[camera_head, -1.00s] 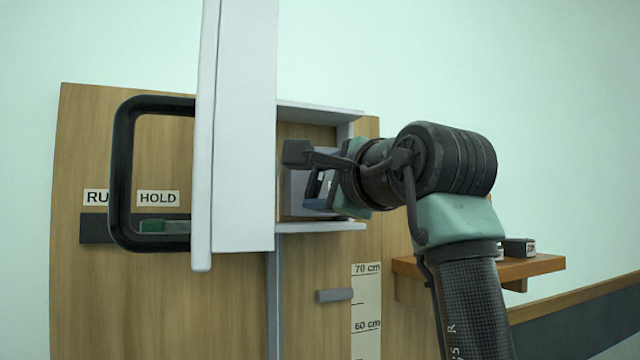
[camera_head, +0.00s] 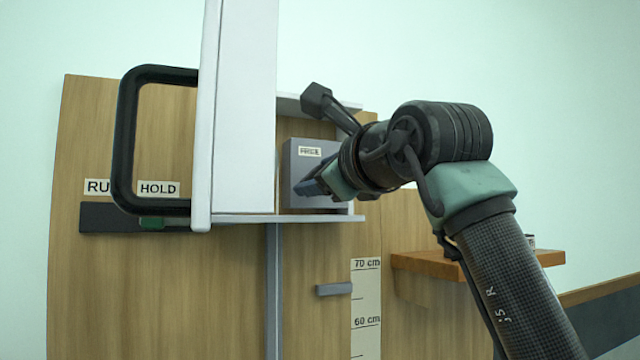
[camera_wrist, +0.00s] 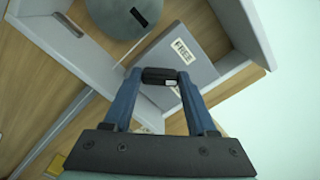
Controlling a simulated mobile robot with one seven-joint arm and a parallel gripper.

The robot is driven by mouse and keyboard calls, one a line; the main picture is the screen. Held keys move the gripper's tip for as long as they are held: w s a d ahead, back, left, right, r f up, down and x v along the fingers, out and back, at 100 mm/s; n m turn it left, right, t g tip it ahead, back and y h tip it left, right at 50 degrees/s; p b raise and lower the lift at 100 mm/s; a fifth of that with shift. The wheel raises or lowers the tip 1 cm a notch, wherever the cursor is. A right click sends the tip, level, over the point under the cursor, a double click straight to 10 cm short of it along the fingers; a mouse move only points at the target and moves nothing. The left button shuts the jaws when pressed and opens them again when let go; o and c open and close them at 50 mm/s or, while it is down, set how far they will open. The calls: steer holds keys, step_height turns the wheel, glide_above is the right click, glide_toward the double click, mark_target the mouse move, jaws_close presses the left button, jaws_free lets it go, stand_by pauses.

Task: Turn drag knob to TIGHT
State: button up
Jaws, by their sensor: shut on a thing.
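The grey drag box (camera_head: 299,169) sits in a white-framed recess on the wooden board, with a FREE label (camera_head: 310,151) on its face. My gripper (camera_wrist: 160,78) comes in from the right and is shut on a small black knob (camera_wrist: 157,75) with a pale mark at one end. The knob is between the two blue fingertips in the wrist view, in front of the grey box (camera_wrist: 205,55). In the head view, my gripper (camera_head: 308,187) hides the knob and the lower part of the box. No TIGHT label is visible.
A white upright panel (camera_head: 245,110) with a black handle (camera_head: 125,140) stands close left of the box. Behind the handle are a HOLD label (camera_head: 158,189) and a green slider (camera_head: 152,223). A wooden shelf (camera_head: 470,262) is lower right. Open wall lies at right.

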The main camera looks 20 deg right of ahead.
steer(key=shift+r+m+b, duration=0.15)
steer(key=shift+m+b, duration=1.9)
steer(key=shift+m, duration=2.15)
steer(key=o, duration=1.1)
steer(key=shift+o, duration=1.3)
steer(key=shift+w, duration=0.2)
steer(key=shift+s, duration=0.15)
